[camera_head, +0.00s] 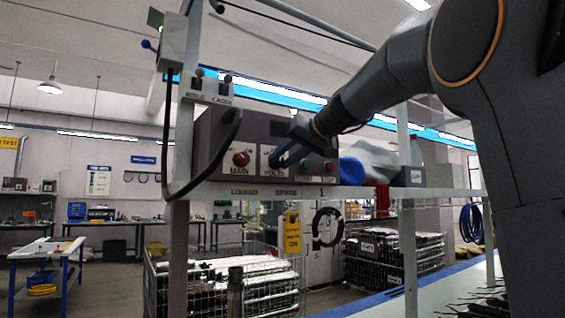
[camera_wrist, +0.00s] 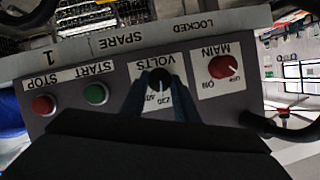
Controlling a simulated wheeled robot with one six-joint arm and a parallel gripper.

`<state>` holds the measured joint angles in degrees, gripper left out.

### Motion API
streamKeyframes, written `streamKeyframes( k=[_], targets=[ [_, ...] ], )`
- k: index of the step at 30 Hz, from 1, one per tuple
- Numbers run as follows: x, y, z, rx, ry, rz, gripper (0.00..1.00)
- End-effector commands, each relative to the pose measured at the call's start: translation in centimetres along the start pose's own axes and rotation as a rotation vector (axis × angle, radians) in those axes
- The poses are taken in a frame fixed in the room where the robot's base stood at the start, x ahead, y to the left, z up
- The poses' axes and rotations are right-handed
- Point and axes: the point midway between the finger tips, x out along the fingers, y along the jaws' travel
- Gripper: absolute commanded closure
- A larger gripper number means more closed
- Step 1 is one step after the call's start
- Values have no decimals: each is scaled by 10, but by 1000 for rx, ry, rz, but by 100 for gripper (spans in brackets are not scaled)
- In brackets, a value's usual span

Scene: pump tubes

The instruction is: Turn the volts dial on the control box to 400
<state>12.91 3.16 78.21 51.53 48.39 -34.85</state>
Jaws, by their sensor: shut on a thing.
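The grey control box (camera_head: 213,130) stands on a shelf, and its front panel (camera_wrist: 118,72) appears upside down in the wrist view. The black volts dial (camera_wrist: 159,76) sits on a white plate marked VOLTS. My gripper (camera_head: 281,160) is at this plate in the head view. In the wrist view the two fingers of my gripper (camera_wrist: 160,84) are shut on the dial, one on each side. Numbers on the plate show only partly between the fingers; I cannot tell which one the dial points at. The dial is hidden in the head view.
The red MAIN knob (camera_wrist: 223,67) is beside the volts plate. The green START button (camera_wrist: 95,94) and red STOP button (camera_wrist: 43,105) are on its other side. A black cable (camera_head: 168,140) loops by the box's left side. A blue roll (camera_head: 352,171) lies right of the box.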

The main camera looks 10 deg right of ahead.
Motion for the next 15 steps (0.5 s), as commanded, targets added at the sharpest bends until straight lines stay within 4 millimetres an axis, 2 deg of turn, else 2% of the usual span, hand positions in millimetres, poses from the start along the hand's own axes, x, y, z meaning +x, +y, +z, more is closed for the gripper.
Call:
streamKeyframes(
  k=[15],
  targets=[
    [2,6,3,393,-1,-163,95]
  ],
)
